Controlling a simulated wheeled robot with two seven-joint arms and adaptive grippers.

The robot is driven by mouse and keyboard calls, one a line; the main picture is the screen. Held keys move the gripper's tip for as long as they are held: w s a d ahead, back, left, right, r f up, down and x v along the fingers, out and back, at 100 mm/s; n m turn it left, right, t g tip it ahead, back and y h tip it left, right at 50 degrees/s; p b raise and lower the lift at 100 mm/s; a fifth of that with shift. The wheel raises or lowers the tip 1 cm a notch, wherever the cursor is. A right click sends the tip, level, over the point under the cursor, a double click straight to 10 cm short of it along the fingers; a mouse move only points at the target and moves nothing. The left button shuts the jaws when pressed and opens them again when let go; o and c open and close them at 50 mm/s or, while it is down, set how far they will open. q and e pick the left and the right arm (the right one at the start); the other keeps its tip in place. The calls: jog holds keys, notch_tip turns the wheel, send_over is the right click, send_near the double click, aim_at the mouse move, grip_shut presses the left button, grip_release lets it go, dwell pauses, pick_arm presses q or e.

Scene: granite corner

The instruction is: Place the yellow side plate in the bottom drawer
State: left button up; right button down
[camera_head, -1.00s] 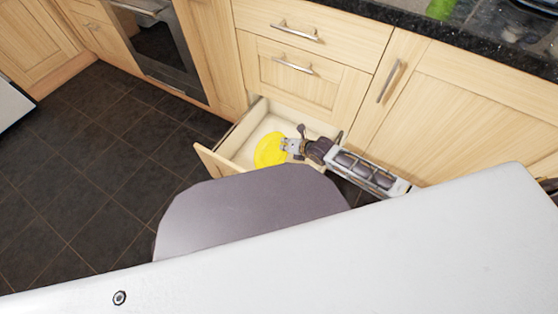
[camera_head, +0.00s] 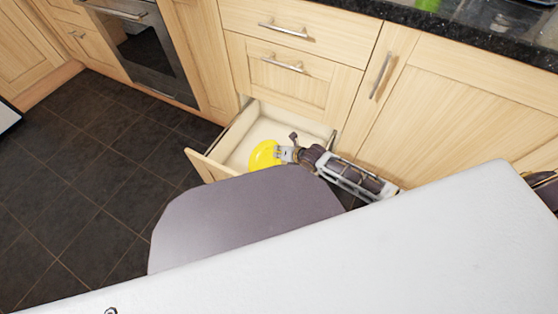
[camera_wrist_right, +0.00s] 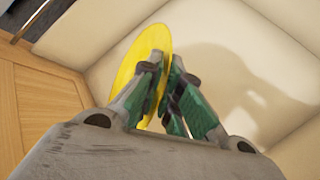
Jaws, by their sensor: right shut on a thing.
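The yellow side plate (camera_head: 263,155) is in or just over the open bottom drawer (camera_head: 225,138). My right gripper (camera_head: 284,155) is shut on the plate's edge at its right side. In the right wrist view the plate (camera_wrist_right: 152,45) stands tilted, nearly edge-on, between the fingers of the right gripper (camera_wrist_right: 168,85). The drawer's pale inside (camera_wrist_right: 235,60) is around and below it; a shadow falls on the inside. I cannot tell whether the plate touches the drawer floor. My left gripper is not in view.
Two closed drawers with handles (camera_head: 283,29) are above the open one. A closed cupboard door (camera_head: 450,105) is to the right and an oven (camera_head: 145,45) to the left. A dark granite counter (camera_head: 470,25) runs above. The dark tiled floor (camera_head: 90,170) is clear.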

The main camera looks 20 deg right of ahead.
aim_at(266, 161)
jog(key=shift+f+b, duration=0.3)
jog(key=shift+f, duration=0.55)
jog(key=shift+f+b, duration=1)
jog(key=shift+f, duration=0.85)
jog(key=shift+f, duration=0.15)
jog(key=c, duration=1.7)
grip_release()
jog(key=shift+o, duration=0.4)
jog(key=shift+r, duration=0.2)
